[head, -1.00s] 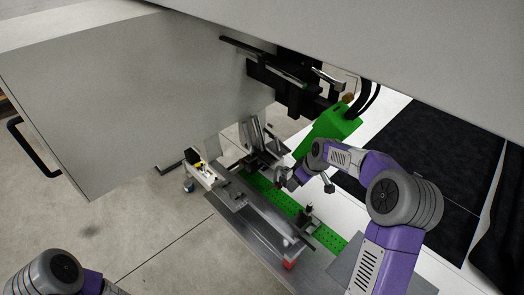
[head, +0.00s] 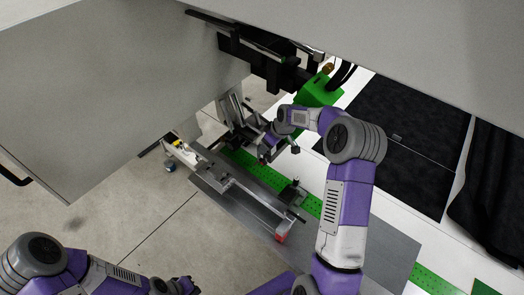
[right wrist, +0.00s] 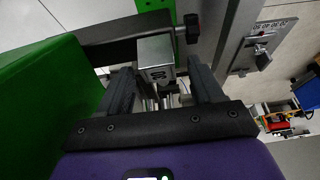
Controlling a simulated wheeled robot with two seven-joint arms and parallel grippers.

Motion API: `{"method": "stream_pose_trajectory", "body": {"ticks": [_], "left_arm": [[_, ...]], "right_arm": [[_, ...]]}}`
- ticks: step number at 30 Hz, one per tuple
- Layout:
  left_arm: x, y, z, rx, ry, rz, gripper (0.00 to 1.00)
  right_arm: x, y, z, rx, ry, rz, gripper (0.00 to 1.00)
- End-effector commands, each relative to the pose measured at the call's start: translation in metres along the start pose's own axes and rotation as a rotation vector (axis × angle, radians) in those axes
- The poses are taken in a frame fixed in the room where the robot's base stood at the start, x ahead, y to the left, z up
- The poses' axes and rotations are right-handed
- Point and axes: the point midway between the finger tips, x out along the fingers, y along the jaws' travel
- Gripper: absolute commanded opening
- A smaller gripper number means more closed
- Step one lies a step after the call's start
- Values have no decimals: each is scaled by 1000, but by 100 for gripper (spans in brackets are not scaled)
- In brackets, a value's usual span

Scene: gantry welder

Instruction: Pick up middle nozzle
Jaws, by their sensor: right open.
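My right gripper (head: 264,154) is at the clamp fixture (head: 236,114) on the bench, below the green block (head: 318,90). In the right wrist view, its two dark fingers (right wrist: 163,85) are open, on either side of a grey metal block (right wrist: 156,58). Thin shiny metal parts (right wrist: 158,98) show low between the fingers; I cannot tell whether one is the middle nozzle. I cannot make out the nozzles in the head view. My left gripper (head: 186,287) is at the bottom edge, away from the bench, partly cut off; its jaws are unclear.
A green perforated strip (head: 312,205) runs along the bench beside a metal rail (head: 240,188). A large grey panel (head: 90,95) with a black handle (head: 14,170) is at left. The green block stands close at left in the wrist view. Open floor lies at front left.

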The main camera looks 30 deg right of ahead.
Motion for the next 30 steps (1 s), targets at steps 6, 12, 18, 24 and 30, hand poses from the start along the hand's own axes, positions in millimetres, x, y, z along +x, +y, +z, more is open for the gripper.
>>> {"method": "stream_pose_trajectory", "body": {"ticks": [6, 12, 18, 24, 30], "left_arm": [[0, 0, 0, 0, 0, 0, 0], [0, 0, 0, 0, 0, 0, 0], [0, 0, 0, 0, 0, 0, 0], [0, 0, 0, 0, 0, 0, 0], [4, -1, 0, 0, 0, 0, 0]], "right_arm": [[1, 0, 0, 0, 1, 1, 66], [1, 0, 0, 0, 1, 1, 35], [0, 0, 0, 0, 1, 1, 5], [0, 0, 0, -1, 2, 2, 3], [-17, 1, -8, -1, 4, 4, 3]]}}
